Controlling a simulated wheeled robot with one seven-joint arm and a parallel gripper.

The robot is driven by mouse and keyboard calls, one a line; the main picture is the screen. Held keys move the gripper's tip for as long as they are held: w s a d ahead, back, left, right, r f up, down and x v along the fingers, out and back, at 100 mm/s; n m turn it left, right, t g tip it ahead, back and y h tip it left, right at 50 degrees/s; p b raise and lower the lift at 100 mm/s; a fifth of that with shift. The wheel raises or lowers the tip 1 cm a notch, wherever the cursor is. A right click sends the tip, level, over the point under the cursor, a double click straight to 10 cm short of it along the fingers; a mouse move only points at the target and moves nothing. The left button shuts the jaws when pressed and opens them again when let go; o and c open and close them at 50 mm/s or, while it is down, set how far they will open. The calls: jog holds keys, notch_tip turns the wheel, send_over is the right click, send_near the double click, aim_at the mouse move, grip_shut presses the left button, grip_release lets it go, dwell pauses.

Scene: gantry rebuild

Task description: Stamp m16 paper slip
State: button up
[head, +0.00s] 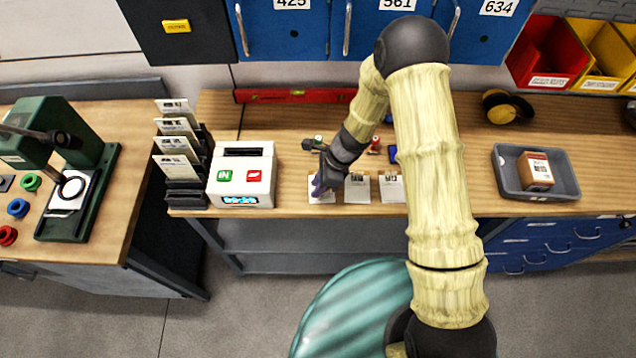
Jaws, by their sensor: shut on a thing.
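Three white paper slips lie in a row near the front edge of the workbench: a left slip (321,196), a middle slip (357,190) and a right slip (391,189). Their print is too small to read, so I cannot tell which is m16. My gripper (323,178) is over the left slip, shut on a small purplish thing, perhaps a stamp, mostly hidden by the fingers. I cannot tell whether it touches the slip. Behind the slips stand small things with a green top (318,140), a red top (375,144) and a blue part (392,154).
A white time clock (241,180) and a card rack (183,165) stand to the left. A grey tray (563,186) with a brown box (536,171) is at right. A red level (300,96) lies behind. A green press (80,150) stands on the left table.

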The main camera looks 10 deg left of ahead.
jog(key=shift+f+b, duration=0.5)
dwell(0.9)
dwell(0.5)
jog(key=shift+r+p, duration=2.25)
jog(key=shift+r, duration=1.3)
